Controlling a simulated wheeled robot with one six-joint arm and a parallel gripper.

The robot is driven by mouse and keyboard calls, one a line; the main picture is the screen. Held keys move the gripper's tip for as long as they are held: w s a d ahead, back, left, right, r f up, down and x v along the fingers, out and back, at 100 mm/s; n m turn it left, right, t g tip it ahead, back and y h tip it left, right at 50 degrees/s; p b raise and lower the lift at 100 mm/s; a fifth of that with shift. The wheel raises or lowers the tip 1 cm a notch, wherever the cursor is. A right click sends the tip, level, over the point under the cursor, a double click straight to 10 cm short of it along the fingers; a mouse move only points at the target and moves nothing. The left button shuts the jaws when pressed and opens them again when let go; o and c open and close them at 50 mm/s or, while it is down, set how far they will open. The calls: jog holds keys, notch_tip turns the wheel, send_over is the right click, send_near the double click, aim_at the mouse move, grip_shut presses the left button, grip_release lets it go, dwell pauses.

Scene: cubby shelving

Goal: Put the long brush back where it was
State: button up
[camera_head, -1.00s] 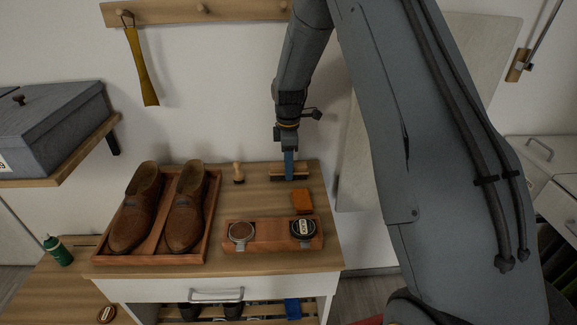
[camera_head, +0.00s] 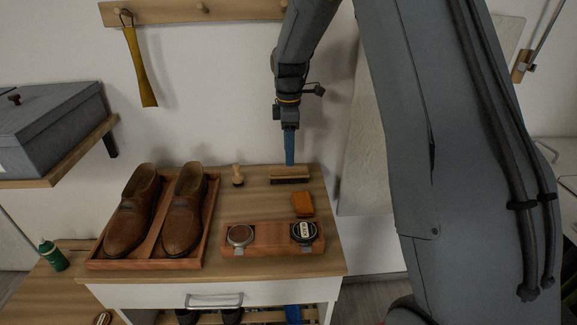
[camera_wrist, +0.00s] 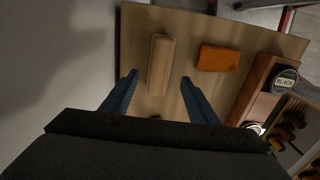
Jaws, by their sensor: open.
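The long brush (camera_head: 290,174) has a pale wooden back and dark bristles. It lies bristles down on the wooden top of the cabinet (camera_head: 262,205), near its back edge. In the wrist view the brush (camera_wrist: 161,64) lies ahead of my fingertips and between their lines. My gripper (camera_head: 290,163) is above the brush in the head view, apart from it. In the wrist view my gripper (camera_wrist: 160,80) shows two blue fingers spread wide with nothing between them.
An orange block (camera_head: 302,204) and a wooden holder (camera_head: 271,244) with two round tins are in front. A small knobbed brush (camera_head: 238,175) stands left of the long brush. Brown shoes (camera_head: 182,222) sit in a tray (camera_head: 207,240) at left. The wall is close behind.

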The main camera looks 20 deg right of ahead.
notch_tip(320, 180, up, 4)
jog(key=s+f+m, duration=0.1)
jog(key=s+m, duration=0.4)
jog(key=s, duration=0.4)
jog(key=s+f+m, duration=0.2)
jog(key=s+m, duration=0.3)
jog(key=s, duration=0.5)
jog(key=s+f+m+b, duration=0.1)
jog(key=s+m, duration=0.4)
jog(key=s, duration=0.5)
jog(key=shift+f+m+t, duration=0.4)
jog(key=shift+f, duration=0.3)
jog(key=shift+s, duration=0.1)
